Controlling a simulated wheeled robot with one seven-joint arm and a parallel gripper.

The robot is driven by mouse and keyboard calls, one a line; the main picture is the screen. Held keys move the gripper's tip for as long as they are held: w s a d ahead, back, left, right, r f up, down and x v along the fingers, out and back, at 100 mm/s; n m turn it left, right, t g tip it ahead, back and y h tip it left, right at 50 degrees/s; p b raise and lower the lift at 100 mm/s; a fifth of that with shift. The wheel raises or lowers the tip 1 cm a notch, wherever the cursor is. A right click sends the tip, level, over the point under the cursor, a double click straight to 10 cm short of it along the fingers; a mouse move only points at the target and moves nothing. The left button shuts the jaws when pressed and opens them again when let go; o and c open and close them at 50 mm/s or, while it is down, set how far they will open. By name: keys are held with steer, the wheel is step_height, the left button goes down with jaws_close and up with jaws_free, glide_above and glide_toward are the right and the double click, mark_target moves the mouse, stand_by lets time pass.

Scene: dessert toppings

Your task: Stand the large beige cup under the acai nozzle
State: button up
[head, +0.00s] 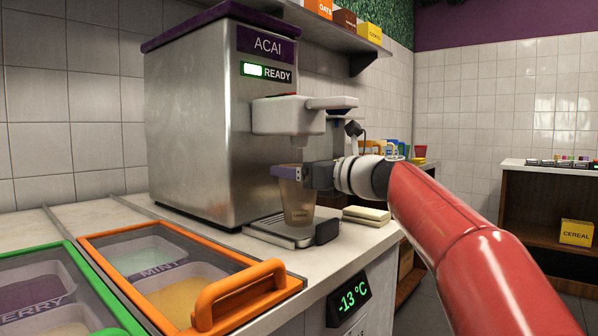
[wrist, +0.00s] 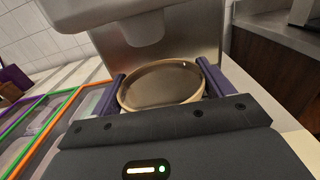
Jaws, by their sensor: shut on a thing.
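The large beige cup (head: 297,205) is upright under the white nozzle head (head: 302,115) of the steel acai machine (head: 210,120). Its base is at the drip tray (head: 285,232); I cannot tell whether it touches. My gripper (head: 291,173) is shut on the cup near its rim, coming from the right. In the wrist view the open, empty-looking mouth of the cup (wrist: 162,85) sits between the two purple fingers (wrist: 160,88). The nozzle body (wrist: 110,20) shows just beyond and above the rim.
An orange-framed topping bin with a handle (head: 238,293) and a green-framed bin (head: 50,290) are at the front left. Pale folded cloths (head: 366,214) lie right of the tray. A shelf with boxes (head: 345,25) hangs above. A temperature display (head: 348,299) is on the counter front.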

steer(key=o, duration=1.2)
steer(key=shift+c, duration=0.2)
steer(key=v, duration=1.2)
steer(key=shift+b, duration=0.35)
steer(key=shift+s, duration=0.1)
